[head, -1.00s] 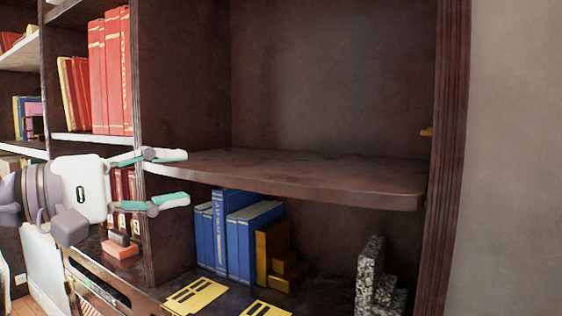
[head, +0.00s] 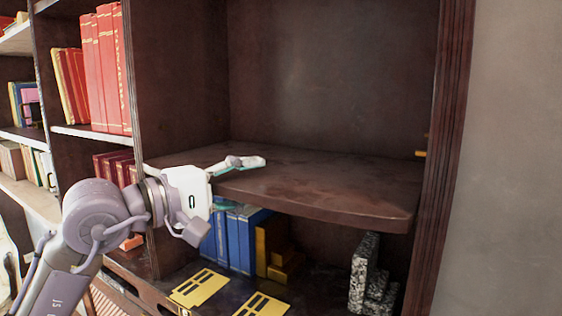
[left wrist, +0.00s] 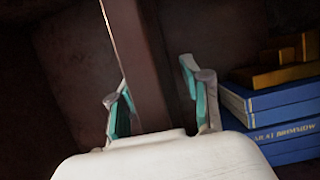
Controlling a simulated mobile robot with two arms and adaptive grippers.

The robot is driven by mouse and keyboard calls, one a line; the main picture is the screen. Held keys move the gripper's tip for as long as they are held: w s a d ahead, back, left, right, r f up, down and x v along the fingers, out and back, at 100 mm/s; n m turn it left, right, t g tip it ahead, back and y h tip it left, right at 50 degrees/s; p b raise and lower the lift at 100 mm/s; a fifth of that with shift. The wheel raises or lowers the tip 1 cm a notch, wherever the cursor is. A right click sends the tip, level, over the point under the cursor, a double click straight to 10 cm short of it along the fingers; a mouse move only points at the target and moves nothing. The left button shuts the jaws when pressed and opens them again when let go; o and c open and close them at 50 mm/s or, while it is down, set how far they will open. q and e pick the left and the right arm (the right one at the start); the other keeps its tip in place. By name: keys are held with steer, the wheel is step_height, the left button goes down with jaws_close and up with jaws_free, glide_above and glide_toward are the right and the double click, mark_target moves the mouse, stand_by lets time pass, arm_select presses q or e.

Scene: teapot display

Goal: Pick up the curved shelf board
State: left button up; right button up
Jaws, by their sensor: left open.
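The curved shelf board (head: 320,186) is dark brown and lies level in the right bay of the bookcase, its rounded front edge facing me. My left gripper (head: 238,181) is open at the left part of that front edge. One finger is above the board, and the other is below it, mostly hidden. In the left wrist view the board (left wrist: 143,70) runs edge-on between the two fingers of the left gripper (left wrist: 160,105), with a gap on the right side; contact on the left side is unclear. My right gripper is not in view.
Blue books (head: 236,238), yellow blocks (head: 283,265) and grey speckled bookends (head: 366,275) stand below the board. Yellow flat plates (head: 201,289) lie in front of them. The space above the board is empty.

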arm_select(q)
steer(key=shift+a, duration=0.15)
steer(key=shift+c, duration=1)
jaws_close()
steer(key=shift+r, duration=0.15)
steer(key=shift+r, duration=0.1)
